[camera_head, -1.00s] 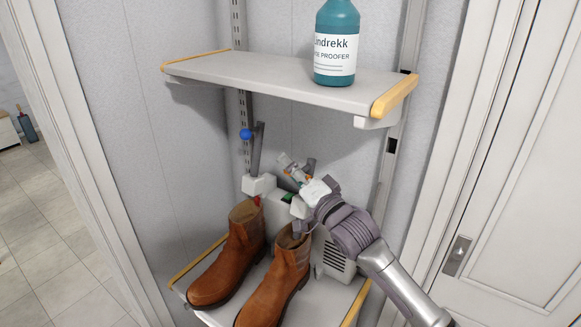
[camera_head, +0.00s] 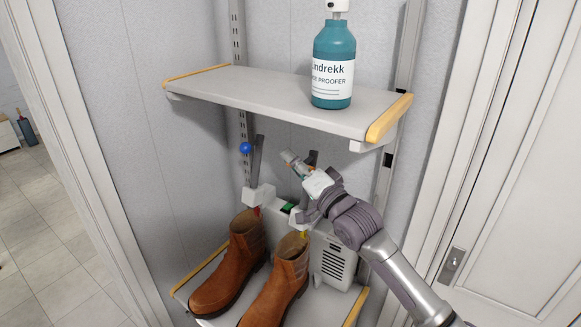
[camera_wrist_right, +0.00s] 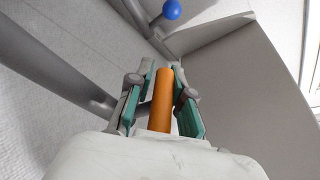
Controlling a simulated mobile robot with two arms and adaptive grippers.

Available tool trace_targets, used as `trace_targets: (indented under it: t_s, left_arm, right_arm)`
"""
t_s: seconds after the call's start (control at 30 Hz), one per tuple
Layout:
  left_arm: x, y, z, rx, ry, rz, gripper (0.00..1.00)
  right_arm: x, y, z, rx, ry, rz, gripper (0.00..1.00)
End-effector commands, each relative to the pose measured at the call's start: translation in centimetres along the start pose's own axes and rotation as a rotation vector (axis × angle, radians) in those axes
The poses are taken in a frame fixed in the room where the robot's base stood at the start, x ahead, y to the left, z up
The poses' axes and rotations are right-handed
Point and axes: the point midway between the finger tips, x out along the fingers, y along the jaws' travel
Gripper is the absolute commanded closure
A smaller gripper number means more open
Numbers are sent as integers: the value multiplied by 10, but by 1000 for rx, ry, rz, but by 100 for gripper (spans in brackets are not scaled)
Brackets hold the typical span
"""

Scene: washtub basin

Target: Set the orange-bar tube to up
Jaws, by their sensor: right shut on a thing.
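The orange bar (camera_wrist_right: 162,98) stands between the green pads of my right gripper (camera_wrist_right: 163,100) in the wrist view, and the gripper is shut on it. In the head view the right gripper (camera_head: 297,166) is above the white boot-dryer unit (camera_head: 337,260), beneath the upper shelf. A grey tube (camera_wrist_right: 60,72) runs slantwise beside the gripper in the wrist view. In the head view the gripper and wrist hide most of the tube near it, so its exact tilt is unclear. Another dark tube (camera_head: 257,157), with a blue ball (camera_head: 246,148) beside it, stands nearly upright to the left.
Two brown boots (camera_head: 232,268) stand on the lower shelf in front of the unit. The upper shelf (camera_head: 275,98) overhangs the gripper and carries a teal bottle (camera_head: 334,62). A white door (camera_head: 520,170) is at the right.

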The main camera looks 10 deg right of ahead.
Motion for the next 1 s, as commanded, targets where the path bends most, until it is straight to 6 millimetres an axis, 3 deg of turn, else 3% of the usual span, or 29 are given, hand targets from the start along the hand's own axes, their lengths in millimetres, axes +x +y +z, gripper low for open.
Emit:
trace_targets:
  t_s: [0.27,0.3,0.4,0.77,1.0]
  left_arm:
    - [0,-1,0,0,0,-1,62]
    - [0,-1,0,0,0,-1,62]
    - [0,0,0,0,0,-1,62]
    - [0,-2,2,1,-1,-3,62]
    - [0,-1,1,0,-1,-1,62]
  right_arm:
    - [0,1,-1,-9,0,2,100]
    - [0,1,-1,-9,0,2,75]
    - [0,1,-1,-7,0,2,59]
    - [-3,1,0,-2,-1,2,58]
    - [-41,2,0,-3,-1,5,58]
